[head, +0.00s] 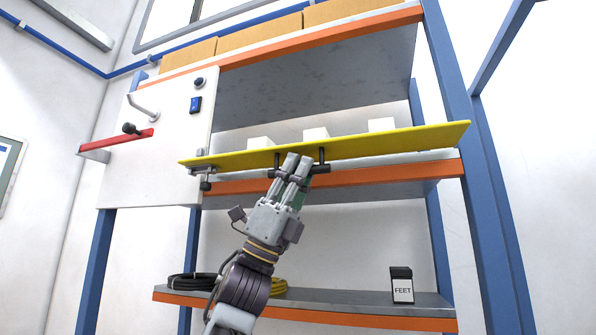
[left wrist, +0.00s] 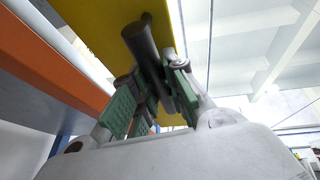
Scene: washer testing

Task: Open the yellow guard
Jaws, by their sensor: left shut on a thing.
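The yellow guard (head: 400,141) is a long flat panel across the front of the shelf, at the level of the middle orange beam. It looks tilted, with its face seen from below. A black bar handle (head: 321,168) is fixed to its underside. My left gripper (head: 291,170) is shut on this handle near its left part. In the left wrist view the green-padded fingers close around the dark handle (left wrist: 141,42), with the yellow guard (left wrist: 88,28) behind it. The fingers hide part of the handle. My right gripper is not in view.
A white panel (head: 165,175) with a blue switch and a red lever (head: 115,139) stands left of the guard. White blocks (head: 316,134) show above the guard's edge. The lower shelf (head: 350,302) holds coiled cables and a box marked FEET (head: 402,287). Blue posts frame the rack.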

